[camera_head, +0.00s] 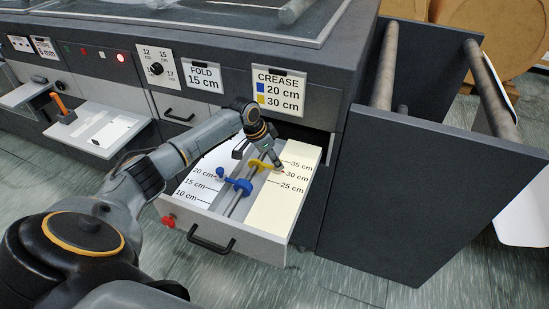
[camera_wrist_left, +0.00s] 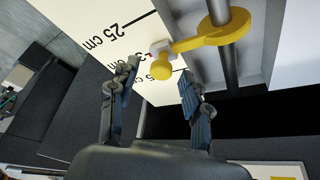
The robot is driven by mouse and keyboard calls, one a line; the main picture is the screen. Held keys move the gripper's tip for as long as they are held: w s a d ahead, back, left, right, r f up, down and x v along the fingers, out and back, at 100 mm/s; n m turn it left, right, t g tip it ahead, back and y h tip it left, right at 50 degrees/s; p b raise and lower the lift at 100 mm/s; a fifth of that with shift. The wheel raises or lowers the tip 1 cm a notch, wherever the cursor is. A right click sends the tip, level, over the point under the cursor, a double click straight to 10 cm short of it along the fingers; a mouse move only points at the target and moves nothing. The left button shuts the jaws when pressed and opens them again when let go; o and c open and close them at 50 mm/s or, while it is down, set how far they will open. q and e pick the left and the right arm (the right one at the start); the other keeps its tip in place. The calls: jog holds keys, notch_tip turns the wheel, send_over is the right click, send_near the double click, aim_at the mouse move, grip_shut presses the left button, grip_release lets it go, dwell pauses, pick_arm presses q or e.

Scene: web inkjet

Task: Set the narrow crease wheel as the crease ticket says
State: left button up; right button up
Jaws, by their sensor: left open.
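The crease ticket (camera_head: 279,91) shows blue 20 cm and yellow 30 cm. In the open drawer (camera_head: 230,237), a blue wheel (camera_head: 240,186) and a yellow wheel (camera_head: 259,166) sit on rods. The blue wheel's arm reaches the left scale near the 20 cm line. The yellow wheel (camera_wrist_left: 222,33) has an arm ending in a knob (camera_wrist_left: 161,69) over the right scale, near a partly hidden mark beyond 25 cm. I cannot tell which wheel is narrower. My left gripper (camera_wrist_left: 159,75) is open, its fingertips on either side of the yellow knob, seemingly not gripping it. My right gripper is out of view.
The drawer has a black handle (camera_head: 210,241) and a red knob (camera_head: 168,221) on its front. A fold ticket (camera_head: 202,76) and a dial (camera_head: 156,69) are on the machine face. A dark panel (camera_head: 420,190) stands right of the drawer. A small tray (camera_head: 97,130) juts out at left.

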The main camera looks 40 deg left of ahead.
pick_arm(q)
jog(key=v, duration=1.1)
jog(key=shift+s+r, duration=0.15)
jog(key=shift+r, duration=0.2)
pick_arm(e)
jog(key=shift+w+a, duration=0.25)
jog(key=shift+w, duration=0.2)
pick_arm(q)
jog(key=shift+a, duration=0.1)
jog(key=shift+f, duration=0.1)
